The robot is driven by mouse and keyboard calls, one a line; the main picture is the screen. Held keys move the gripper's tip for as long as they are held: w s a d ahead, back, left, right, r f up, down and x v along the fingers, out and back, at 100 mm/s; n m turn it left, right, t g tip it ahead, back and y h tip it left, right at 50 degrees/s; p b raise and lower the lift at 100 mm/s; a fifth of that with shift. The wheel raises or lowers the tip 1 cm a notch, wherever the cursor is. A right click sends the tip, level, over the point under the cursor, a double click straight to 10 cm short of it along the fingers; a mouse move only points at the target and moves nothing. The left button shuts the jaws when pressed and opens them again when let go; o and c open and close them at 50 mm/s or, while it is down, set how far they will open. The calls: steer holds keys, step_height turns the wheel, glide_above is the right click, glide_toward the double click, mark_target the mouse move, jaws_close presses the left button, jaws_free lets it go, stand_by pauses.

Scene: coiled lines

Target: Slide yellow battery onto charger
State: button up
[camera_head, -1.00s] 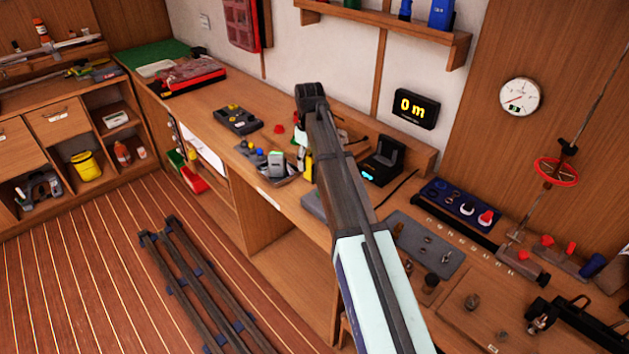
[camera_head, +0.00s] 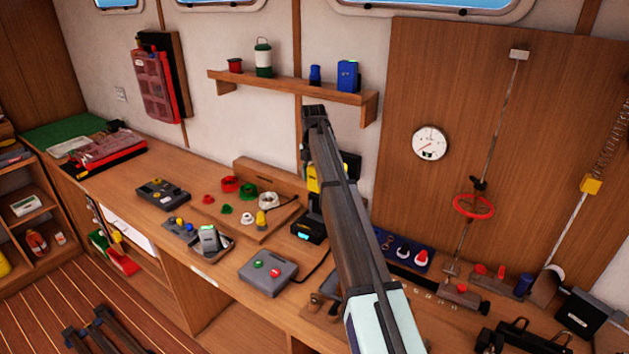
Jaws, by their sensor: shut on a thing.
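The yellow battery (camera_head: 313,180) shows as a yellow block at the left edge of my dark arm, which hides part of it. My gripper (camera_head: 309,164) is mostly hidden behind my arm; only a dark sliver shows just above the battery, and it is shut on it. The black charger (camera_head: 306,231), with a lit cyan display, stands on the bench directly below the battery in the picture. My arm covers its right side. I cannot tell whether the battery touches the charger.
A grey box with red and green buttons (camera_head: 268,272) stands front left of the charger. A tray (camera_head: 222,247) holding a grey-green block lies further left. A wooden board (camera_head: 240,221) with coloured parts lies behind. A switch panel (camera_head: 403,249) is at right. A shelf (camera_head: 290,87) hangs above.

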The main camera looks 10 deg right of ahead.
mark_target(313, 191)
steer(key=shift+a+f+n, duration=0.1)
steer(key=shift+n, duration=0.5)
steer(key=shift+f+b, duration=1.4)
steer(key=shift+f, duration=1.5)
steer(key=shift+f+p, duration=0.3)
steer(key=shift+f, duration=0.2)
steer(key=shift+f+b, duration=0.45)
steer(key=shift+f, duration=1.65)
stand_by(1.9)
